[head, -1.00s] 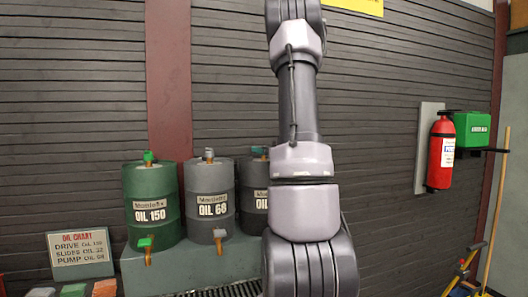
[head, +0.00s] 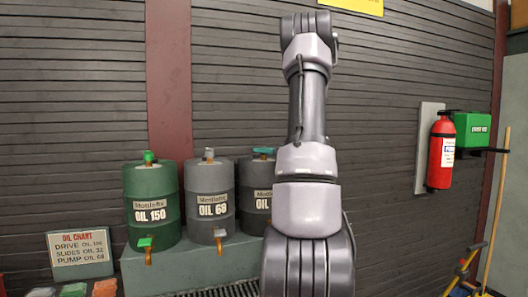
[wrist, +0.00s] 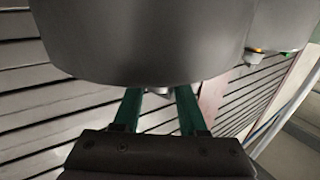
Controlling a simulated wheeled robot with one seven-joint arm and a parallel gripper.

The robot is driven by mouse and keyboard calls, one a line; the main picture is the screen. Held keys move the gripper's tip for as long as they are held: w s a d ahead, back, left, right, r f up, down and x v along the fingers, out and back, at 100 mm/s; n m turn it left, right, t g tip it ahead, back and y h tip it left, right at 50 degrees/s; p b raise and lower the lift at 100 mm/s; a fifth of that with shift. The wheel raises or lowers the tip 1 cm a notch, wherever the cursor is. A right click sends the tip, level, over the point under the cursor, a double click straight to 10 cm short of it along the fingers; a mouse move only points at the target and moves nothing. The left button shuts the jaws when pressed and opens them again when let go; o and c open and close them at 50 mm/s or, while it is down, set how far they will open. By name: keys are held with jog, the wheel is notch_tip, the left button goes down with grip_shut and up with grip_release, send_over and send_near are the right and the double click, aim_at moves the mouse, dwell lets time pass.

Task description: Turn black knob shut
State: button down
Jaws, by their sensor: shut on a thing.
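In the wrist view, my gripper (wrist: 158,95) has its two green fingers reaching to the lower edge of a dark grey drum (wrist: 150,45). It is shut on a small part there, of which only a greyish bit shows between the fingertips. I take this part to be the knob, but its black colour and its angle cannot be made out. In the head view, my arm hides my gripper and the lower right of the rightmost drum (head: 256,172), which is dark grey with a teal cap. No black knob shows there.
A green OIL 150 drum (head: 151,185) with a green tap lever (head: 145,242) and a grey drum (head: 210,177) with a grey lever (head: 220,233) stand left on a ledge (head: 195,265). An extinguisher (head: 441,150) hangs right. The wall behind is slatted.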

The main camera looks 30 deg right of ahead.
jog(key=n+g+y, duration=0.1)
jog(key=n+y, duration=0.1)
jog(key=n+g+y, duration=0.1)
jog(key=y, duration=0.2)
jog(key=shift+d+n+g, duration=0.2)
jog(key=shift+n+g, duration=0.1)
jog(key=shift+n, duration=0.1)
jog(key=n+g+y, duration=0.3)
jog(key=g+y, duration=0.1)
jog(key=shift+n, duration=0.3)
jog(key=n+g+y, duration=0.3)
jog(key=g, duration=0.2)
jog(key=shift+n+g+y, duration=0.5)
jog(key=shift+n+g, duration=1.2)
jog(key=shift+g, duration=0.6)
jog(key=shift+a, duration=0.1)
jog(key=shift+c, duration=2.4)
grip_release()
jog(key=shift+w, duration=0.1)
